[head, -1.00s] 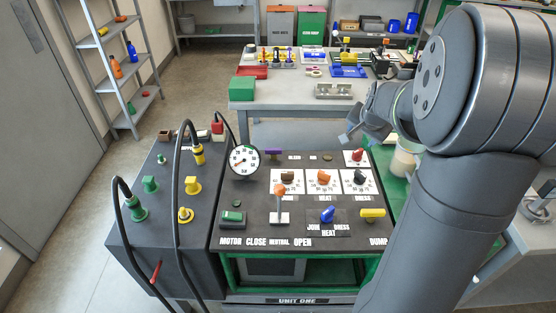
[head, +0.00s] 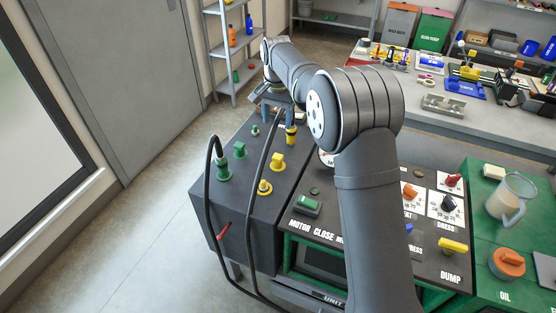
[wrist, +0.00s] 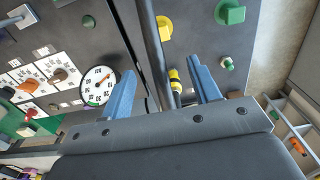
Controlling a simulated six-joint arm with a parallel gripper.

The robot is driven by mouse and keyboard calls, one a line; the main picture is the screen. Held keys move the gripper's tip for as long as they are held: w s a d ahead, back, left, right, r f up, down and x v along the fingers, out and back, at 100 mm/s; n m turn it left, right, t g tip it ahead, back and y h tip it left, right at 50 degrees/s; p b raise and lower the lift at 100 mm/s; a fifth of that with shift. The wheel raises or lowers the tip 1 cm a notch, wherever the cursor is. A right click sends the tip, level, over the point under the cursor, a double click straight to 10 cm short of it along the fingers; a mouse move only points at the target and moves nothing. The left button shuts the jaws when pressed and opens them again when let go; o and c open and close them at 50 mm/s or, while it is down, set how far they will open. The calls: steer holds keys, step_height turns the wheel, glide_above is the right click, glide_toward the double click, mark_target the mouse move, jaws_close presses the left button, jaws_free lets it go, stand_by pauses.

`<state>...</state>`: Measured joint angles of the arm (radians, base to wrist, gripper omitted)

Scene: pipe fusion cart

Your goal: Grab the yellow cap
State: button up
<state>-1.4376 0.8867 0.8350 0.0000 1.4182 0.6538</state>
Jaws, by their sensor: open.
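The yellow cap (head: 277,161), a blocky piece, stands on top of the dark cabinet on the left side of the cart. In the wrist view the yellow cap (wrist: 164,27) is near the top, beyond the fingertips. My gripper (head: 274,110) hangs over the far end of the cabinet, apart from the cap. Its two blue fingers are spread in the wrist view (wrist: 164,72), with nothing held. A yellow-and-black hose plug (wrist: 175,82) shows in the gap between the fingers; I cannot tell its depth. It also stands behind the cap in the head view (head: 291,135).
A black hose (head: 264,146) arches beside the cap. A green cap (head: 239,151), a green hose plug (head: 222,172) and a round yellow fitting (head: 264,188) stand nearby. The pressure gauge (wrist: 99,86) is left of the fingers in the wrist view. A shelf (head: 233,50) stands behind.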

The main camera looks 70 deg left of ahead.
glide_toward(278, 156)
steer(key=f, duration=0.5)
steer(key=shift+s+d+f, duration=0.15)
steer(key=shift+s+f, duration=0.05)
steer(key=shift+s, duration=0.1)
steer(key=shift+w+a+f, duration=0.1)
steer(key=shift+w+f, duration=0.05)
steer(key=shift+f, duration=1.15)
steer(key=shift+w+a+f, duration=0.1)
steer(key=shift+f, duration=1.2)
steer(key=c, duration=1)
steer(key=shift+c, duration=0.2)
steer(key=shift+r, duration=0.1)
